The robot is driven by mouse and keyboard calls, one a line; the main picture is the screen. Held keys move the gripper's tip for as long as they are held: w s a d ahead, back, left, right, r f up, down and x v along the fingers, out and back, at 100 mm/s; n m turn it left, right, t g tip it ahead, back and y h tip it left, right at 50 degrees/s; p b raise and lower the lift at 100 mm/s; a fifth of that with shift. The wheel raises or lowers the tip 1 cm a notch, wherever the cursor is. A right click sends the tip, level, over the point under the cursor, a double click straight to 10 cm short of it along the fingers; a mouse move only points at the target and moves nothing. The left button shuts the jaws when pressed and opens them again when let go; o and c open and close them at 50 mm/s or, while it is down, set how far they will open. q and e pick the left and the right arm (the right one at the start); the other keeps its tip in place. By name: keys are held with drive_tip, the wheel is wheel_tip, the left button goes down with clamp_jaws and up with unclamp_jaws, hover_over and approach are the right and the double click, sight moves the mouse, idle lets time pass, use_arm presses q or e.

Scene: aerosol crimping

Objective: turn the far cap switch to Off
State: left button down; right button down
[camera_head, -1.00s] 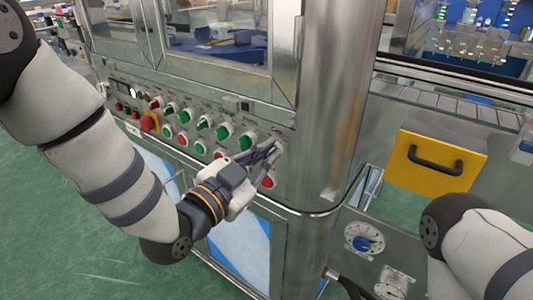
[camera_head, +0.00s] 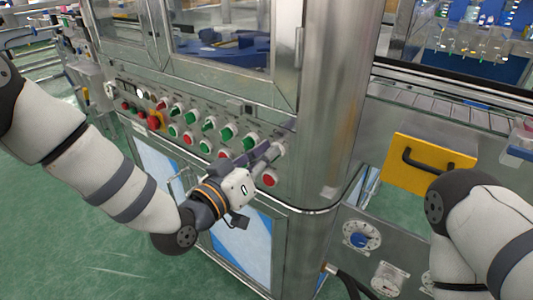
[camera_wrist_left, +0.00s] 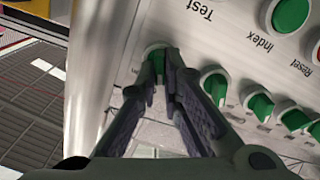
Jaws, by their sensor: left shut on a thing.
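The far cap switch (camera_head: 280,148) is at the right end of the control panel, beside the round metal column. In the left wrist view its green knob (camera_wrist_left: 152,50) shows between my fingertips, partly hidden by them. My left gripper (camera_head: 273,153) is shut on this knob, its fingers reaching it from the lower left. In the left wrist view the gripper (camera_wrist_left: 160,62) has both fingertips drawn close around the knob. I cannot read the switch's setting. My right forearm shows at the lower right; its gripper is out of view.
Several green knobs stand in a row left of the held switch, such as this one (camera_head: 251,141). A red button (camera_head: 269,180) sits just below my fingers. A yellow drawer (camera_head: 425,165) and a blue dial (camera_head: 361,240) are right of the column.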

use_arm(q)
drive_tip(key=shift+n, duration=0.6)
drive_tip(key=shift+f, duration=0.1)
drive_tip(key=c, duration=1.7)
unclamp_jaws()
drive_tip(key=v, duration=1.2)
